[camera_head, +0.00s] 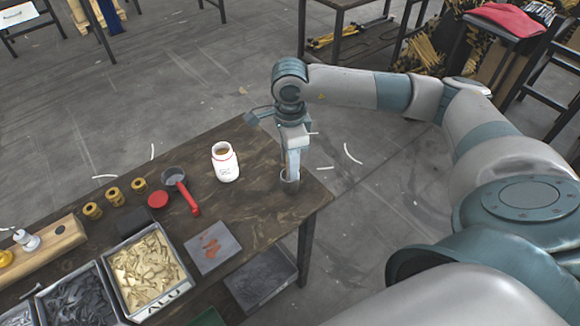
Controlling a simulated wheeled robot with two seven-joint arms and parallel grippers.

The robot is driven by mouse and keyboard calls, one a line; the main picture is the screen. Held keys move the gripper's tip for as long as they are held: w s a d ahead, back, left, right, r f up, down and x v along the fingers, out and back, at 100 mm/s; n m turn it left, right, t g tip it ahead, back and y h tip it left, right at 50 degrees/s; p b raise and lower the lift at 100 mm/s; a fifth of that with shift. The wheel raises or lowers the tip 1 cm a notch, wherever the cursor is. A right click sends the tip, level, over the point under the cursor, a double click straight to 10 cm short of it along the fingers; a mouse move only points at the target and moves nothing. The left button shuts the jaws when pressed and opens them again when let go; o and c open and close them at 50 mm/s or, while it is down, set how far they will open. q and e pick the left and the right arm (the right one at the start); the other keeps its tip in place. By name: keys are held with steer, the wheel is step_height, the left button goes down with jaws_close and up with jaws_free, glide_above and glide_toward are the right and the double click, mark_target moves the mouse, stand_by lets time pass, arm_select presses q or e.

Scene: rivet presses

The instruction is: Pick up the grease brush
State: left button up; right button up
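My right gripper (291,174) points straight down over a small dark cup (289,186) near the right end of the wooden table. Its fingertips are at the cup's mouth, and I cannot tell whether they are open or shut. I cannot make out a grease brush for certain; anything standing in the cup is hidden by the gripper. An open white jar (226,168) with a red band and brownish contents stands left of the cup. My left gripper is not in view.
A grey round pan with a red handle (188,199), a red lid (158,199) and brass cylinders (115,196) lie to the left. A grey plate with a rust-coloured smear (212,247) and a bin of brass-coloured pieces (147,270) are nearer. The table's right edge is close to the cup.

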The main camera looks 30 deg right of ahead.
jaws_close()
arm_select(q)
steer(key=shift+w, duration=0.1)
arm_select(e)
steer(key=shift+r, duration=0.1)
steer(key=shift+r+b, duration=0.3)
steer(key=shift+r, duration=0.25)
step_height(320, 180, up, 7)
steer(key=shift+r+b, duration=0.15)
steer(key=shift+b, duration=0.9)
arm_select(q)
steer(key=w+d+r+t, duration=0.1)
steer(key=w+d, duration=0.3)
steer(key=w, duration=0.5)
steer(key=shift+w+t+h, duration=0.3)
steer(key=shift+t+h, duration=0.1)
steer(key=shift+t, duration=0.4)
arm_select(e)
steer(key=shift+r, duration=0.75)
